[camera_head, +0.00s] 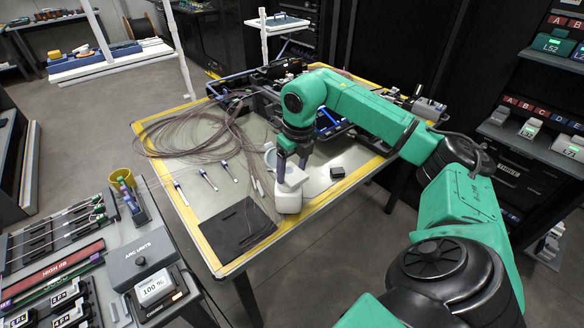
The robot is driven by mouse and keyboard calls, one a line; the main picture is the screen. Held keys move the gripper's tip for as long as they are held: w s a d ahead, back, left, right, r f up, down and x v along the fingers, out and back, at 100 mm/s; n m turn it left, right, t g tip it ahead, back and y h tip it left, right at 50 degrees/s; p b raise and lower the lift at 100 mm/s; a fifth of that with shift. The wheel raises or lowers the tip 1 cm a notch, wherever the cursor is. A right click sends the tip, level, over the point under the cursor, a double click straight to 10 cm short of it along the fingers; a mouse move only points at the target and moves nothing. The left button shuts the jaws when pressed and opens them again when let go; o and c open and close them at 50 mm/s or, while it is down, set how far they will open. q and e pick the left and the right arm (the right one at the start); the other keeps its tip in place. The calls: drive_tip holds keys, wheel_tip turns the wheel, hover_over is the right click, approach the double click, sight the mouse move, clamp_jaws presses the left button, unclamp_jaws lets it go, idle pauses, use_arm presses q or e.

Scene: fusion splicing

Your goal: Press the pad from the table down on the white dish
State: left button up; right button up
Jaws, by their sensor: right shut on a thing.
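My right gripper (291,166) reaches down over the yellow-edged table and is shut on a pale, whitish pad (294,175). Directly below is a white squat container (289,201), whose top seems to be the white dish. The pad is at that top; I cannot tell whether it touches or hovers just above, as the fingers and pad cover the dish. A pale bluish round lid-like part (270,157) stands up just behind and left of the fingers. My left gripper is not in view.
A dark flat mat (237,226) lies left of the container. A small dark box (338,172) is at its right. Several white pens and coiled brown cable (190,135) lie on the table's left. A grey unit (141,258) stands on the nearer bench.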

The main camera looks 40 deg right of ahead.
sight(292, 174)
drive_tip(key=shift+r+p, duration=2.1)
drive_tip(key=shift+r, duration=0.6)
drive_tip(key=shift+f, duration=0.1)
